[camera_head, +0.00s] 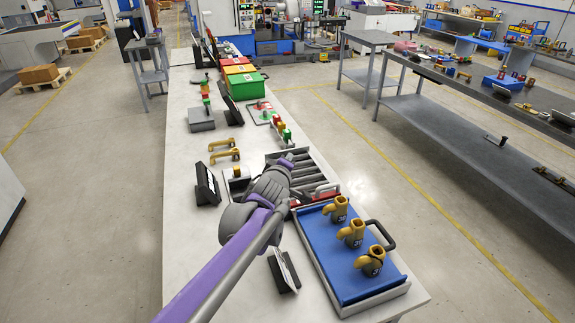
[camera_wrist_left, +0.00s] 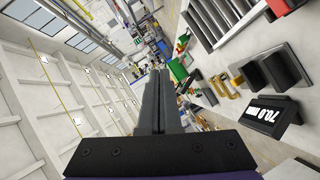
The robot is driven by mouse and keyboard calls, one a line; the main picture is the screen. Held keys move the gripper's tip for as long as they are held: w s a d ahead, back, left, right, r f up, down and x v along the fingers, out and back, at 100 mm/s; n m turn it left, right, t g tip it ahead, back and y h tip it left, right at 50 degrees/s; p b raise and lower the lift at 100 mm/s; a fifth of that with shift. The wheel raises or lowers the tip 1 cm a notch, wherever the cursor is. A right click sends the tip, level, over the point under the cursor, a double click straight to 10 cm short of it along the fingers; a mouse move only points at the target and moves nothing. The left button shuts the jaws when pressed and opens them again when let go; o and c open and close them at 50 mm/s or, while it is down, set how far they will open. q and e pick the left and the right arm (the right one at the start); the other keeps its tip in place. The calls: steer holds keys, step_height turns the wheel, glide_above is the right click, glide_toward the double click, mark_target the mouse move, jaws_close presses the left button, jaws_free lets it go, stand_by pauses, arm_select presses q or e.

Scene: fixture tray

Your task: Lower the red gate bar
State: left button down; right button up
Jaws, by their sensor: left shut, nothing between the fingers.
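A red bar (camera_head: 328,195), likely the gate bar, lies across the near end of a grey roller rack (camera_head: 318,172). My arm and gripper partly hide it. A piece of red (camera_wrist_left: 279,6) also shows at the top right of the left wrist view, beside the rollers (camera_wrist_left: 222,18). My left gripper (camera_head: 289,158) is shut and empty, over the left side of the rack. Its closed fingers (camera_wrist_left: 157,98) point away in the left wrist view. Whether it touches the rack I cannot tell. My right gripper is in neither view.
A blue tray (camera_head: 325,249) with several brass fittings (camera_head: 351,233) and a black handle stands nearer than the rack. A black display (camera_head: 206,185) stands to its left; it reads 70.0 mm in the wrist view (camera_wrist_left: 264,117). Brass handles (camera_head: 224,149) lie farther back.

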arm_select(q)
steer(key=s+d+r+p, duration=0.2)
steer(key=s+d+r, duration=0.1)
steer(key=s+r, duration=0.2)
steer(key=shift+s, duration=1.05)
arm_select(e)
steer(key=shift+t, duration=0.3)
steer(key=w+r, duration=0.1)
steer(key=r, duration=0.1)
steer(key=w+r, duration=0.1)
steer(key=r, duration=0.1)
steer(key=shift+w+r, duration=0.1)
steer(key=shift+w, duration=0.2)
arm_select(q)
steer(key=s+a+f+m+g+y, duration=0.35)
steer(key=s+a+f, duration=0.35)
steer(key=s+a, duration=0.6)
steer(key=s+a+f+m+g, duration=0.1)
steer(key=s+f+m, duration=0.3)
steer(key=s, duration=0.4)
steer(key=s+a+f+m+g+h, duration=0.1)
steer(key=s+a+f+m+g, duration=0.1)
steer(key=s+f+m+g, duration=0.2)
steer(key=s+f, duration=0.3)
steer(key=s, duration=0.2)
steer(key=shift+s+a+f, duration=0.2)
steer(key=shift+f, duration=0.05)
